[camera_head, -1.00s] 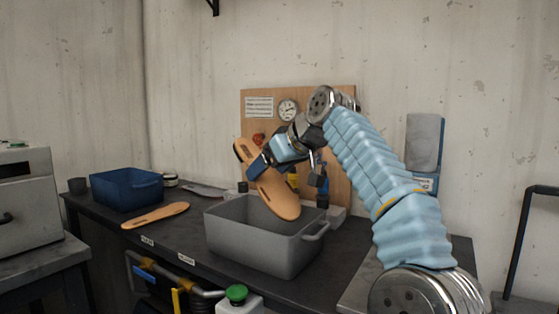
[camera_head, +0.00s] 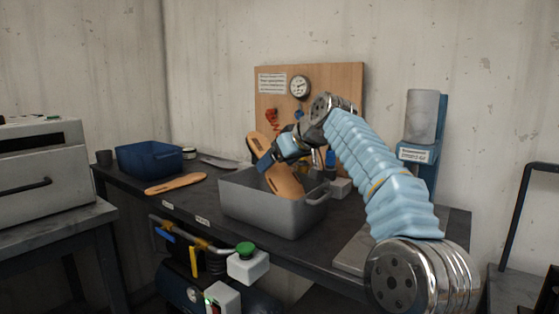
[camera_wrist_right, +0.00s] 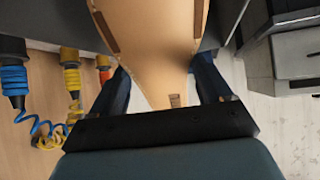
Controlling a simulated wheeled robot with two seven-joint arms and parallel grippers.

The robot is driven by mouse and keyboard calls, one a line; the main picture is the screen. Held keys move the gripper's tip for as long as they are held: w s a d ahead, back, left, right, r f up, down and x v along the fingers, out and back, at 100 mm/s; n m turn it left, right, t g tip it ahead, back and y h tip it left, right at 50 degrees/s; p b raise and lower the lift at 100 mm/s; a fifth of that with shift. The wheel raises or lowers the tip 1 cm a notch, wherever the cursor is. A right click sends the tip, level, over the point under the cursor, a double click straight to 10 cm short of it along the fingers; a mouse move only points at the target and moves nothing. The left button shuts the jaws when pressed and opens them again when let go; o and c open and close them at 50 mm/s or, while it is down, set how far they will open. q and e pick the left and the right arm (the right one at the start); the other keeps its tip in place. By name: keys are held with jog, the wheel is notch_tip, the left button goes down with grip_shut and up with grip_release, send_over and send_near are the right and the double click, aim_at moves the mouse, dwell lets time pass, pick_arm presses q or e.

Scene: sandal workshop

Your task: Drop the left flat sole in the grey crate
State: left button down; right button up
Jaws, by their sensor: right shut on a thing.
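My right gripper (camera_head: 268,160) is shut on a flat tan sole (camera_head: 285,181), gripped near its middle. The sole hangs steeply tilted over the grey crate (camera_head: 270,214), and its lower end dips below the crate's rim. In the right wrist view the sole (camera_wrist_right: 158,35) runs between the two fingers. A second tan sole (camera_head: 176,184) lies flat on the dark bench, left of the crate. I cannot tell from markings which is the left one. The crate's floor is hidden. My left gripper is not in view.
A blue bin (camera_head: 149,160) stands at the bench's back left. A pegboard (camera_head: 338,85) with a gauge rises behind the crate. A green-topped button box (camera_head: 247,262) sits at the front edge. A paper roll (camera_head: 421,115) stands at right.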

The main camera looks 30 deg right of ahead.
jog(key=o, duration=0.9)
jog(key=shift+s+r, duration=0.1)
jog(key=v, duration=1.3)
jog(key=shift+s+r, duration=0.1)
jog(key=shift+s, duration=0.2)
